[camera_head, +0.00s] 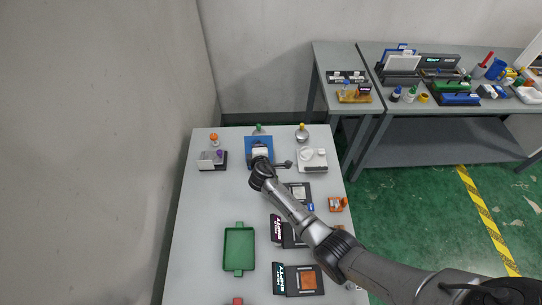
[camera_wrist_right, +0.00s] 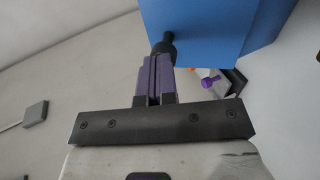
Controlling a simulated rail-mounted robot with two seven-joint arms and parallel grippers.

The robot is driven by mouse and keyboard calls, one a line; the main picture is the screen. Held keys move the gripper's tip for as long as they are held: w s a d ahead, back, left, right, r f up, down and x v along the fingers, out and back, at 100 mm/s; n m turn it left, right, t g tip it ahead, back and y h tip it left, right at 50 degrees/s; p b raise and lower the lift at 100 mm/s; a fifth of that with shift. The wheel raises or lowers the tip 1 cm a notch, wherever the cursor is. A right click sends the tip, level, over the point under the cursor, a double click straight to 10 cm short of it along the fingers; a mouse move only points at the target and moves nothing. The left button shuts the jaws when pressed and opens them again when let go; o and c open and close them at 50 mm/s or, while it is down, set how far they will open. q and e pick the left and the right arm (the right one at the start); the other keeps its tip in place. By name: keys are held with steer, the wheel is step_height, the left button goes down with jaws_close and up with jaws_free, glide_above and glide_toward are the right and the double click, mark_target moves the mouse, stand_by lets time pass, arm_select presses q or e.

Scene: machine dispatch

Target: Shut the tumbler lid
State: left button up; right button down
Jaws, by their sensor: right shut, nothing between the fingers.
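The tumbler appears to be the blue machine (camera_head: 250,143) at the far edge of the table in the head view. Its blue body also fills the top of the right wrist view (camera_wrist_right: 205,25). My right gripper (camera_wrist_right: 156,62) is shut and empty, its purple fingers pointing at the blue body. A dark rounded knob (camera_wrist_right: 166,38) stands at the fingertips against the blue; I cannot tell if they touch. In the head view my right arm reaches up to the machine and its wrist covers part of it. The lid's position cannot be told clearly. My left gripper is not in view.
A grey device (camera_head: 212,160) stands left of the blue machine and a white scale-like device (camera_head: 313,160) right of it. A green tray (camera_head: 239,250) and black display stations (camera_head: 299,280) lie nearer. Table surface (camera_head: 205,215) at the left is clear.

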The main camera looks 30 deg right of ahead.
mark_target(259, 137)
steer(key=shift+w+d+r, duration=0.1)
steer(key=shift+w+d, duration=0.35)
steer(key=shift+w, duration=0.4)
steer(key=shift+w+d+g+y+p, duration=0.3)
steer(key=shift+w+d+g, duration=0.1)
steer(key=shift+w+g, duration=0.2)
steer(key=shift+w+d+g+y+p, duration=0.2)
steer(key=shift+w+d+g+y, duration=0.15)
steer(key=shift+w+g, duration=0.25)
steer(key=shift+w+d+f+g+y+b, duration=0.6)
steer(key=shift+w+f+g+b, duration=0.3)
steer(key=shift+g, duration=0.1)
steer(key=shift+d+r+b+x, duration=0.15)
steer(key=shift+b+x, duration=0.8)
steer(key=shift+b, duration=0.7)
steer(key=shift+d+r+b+x, duration=0.1)
steer(key=shift+b+x, duration=0.85)
steer(key=shift+b, duration=0.65)
steer(key=shift+w, duration=0.2)
